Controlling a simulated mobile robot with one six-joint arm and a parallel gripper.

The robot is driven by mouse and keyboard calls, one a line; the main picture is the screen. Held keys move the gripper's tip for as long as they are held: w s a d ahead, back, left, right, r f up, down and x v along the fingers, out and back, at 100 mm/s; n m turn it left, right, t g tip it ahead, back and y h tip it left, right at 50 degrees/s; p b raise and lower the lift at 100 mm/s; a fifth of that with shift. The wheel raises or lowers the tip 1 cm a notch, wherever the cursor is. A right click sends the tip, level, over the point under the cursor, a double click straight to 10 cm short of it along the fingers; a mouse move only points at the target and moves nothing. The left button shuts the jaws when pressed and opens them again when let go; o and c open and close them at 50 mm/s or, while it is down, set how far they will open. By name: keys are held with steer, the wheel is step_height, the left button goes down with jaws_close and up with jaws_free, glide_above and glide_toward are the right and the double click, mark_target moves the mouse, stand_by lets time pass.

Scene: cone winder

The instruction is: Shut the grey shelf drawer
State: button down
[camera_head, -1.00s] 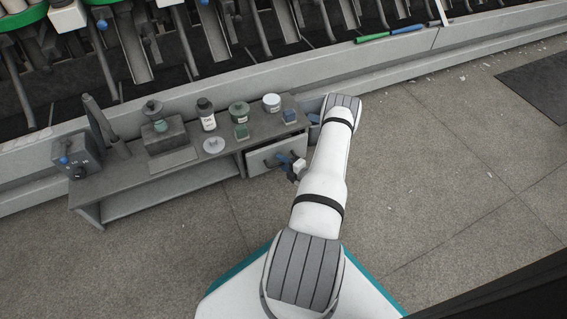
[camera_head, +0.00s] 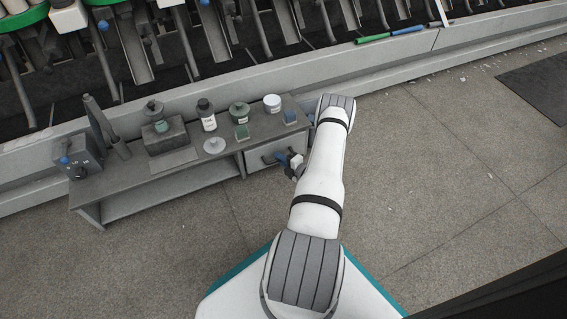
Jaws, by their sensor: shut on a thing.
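The grey shelf drawer (camera_head: 257,160) is at the right end of the low grey shelf unit (camera_head: 185,178). Its front looks close to the unit's face; from this angle I cannot tell whether a small gap is left. A dark handle is on its front. My gripper (camera_head: 281,157), with blue on its fingers, is at the drawer front and shut on the drawer handle. My arm comes in from the right and hides the space at the drawer's right side. The fingertips are small and partly dark, so the exact grip is hard to see.
The winder runs behind. The floor to the right is clear.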

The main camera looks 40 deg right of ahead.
steer(key=shift+w+d, duration=0.15)
steer(key=shift+w, duration=0.6)
steer(key=c, duration=1.5)
jaws_free()
steer(key=shift+o, duration=0.2)
steer(key=p+v, duration=0.3)
steer(key=v, duration=0.4)
steer(key=shift+s, duration=0.4)
